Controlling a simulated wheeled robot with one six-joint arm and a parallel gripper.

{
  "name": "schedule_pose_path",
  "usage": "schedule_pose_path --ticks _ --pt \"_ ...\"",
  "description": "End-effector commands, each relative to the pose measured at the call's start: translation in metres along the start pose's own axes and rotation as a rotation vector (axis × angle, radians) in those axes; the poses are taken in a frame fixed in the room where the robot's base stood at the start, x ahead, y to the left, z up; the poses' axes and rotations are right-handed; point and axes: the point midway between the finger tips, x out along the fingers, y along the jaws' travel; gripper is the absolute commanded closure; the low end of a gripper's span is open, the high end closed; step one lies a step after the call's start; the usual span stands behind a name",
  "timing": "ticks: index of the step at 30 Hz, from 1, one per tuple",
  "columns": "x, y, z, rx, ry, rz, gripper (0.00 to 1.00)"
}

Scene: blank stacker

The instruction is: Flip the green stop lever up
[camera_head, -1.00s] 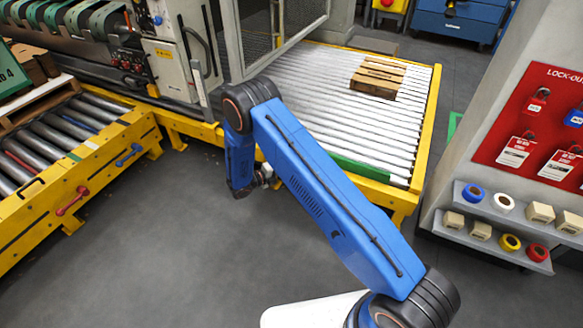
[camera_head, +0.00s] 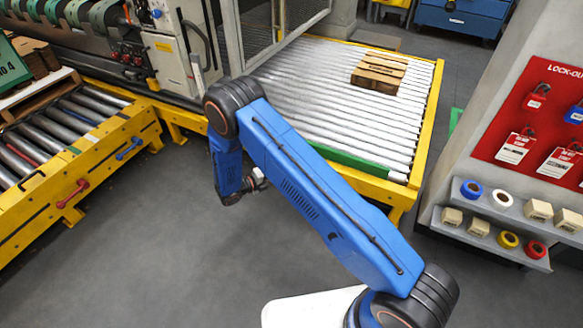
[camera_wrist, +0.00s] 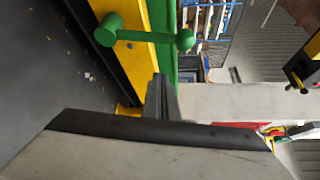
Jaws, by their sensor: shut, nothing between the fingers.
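The green stop lever (camera_wrist: 145,36) shows in the wrist view as a bar with a thick round end at the left and a smaller end at the right, in front of a yellow frame beam and a green strip. My gripper (camera_wrist: 160,88) is shut and empty. Its fingertips point toward the lever, and a gap shows between them in the picture. In the head view I cannot make out the lever; my blue arm covers part of the yellow frame there, and my fingertips are not clear.
A roller table (camera_head: 330,100) with a yellow frame carries a small stack of brown boards (camera_head: 379,72). A second conveyor (camera_head: 60,140) at the left has a red lever (camera_head: 72,193) and a blue lever (camera_head: 130,148). A lock-out board (camera_head: 520,110) stands right. Grey floor is open in front.

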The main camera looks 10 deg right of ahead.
Motion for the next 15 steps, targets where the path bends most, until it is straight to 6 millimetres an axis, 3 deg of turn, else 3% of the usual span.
schedule_pose_path --ticks 6,15 --pt "-0.025 0.001 0.000 0.001 0.000 0.000 1.00" --pt "-0.031 0.001 0.000 0.001 0.001 -0.001 1.00"
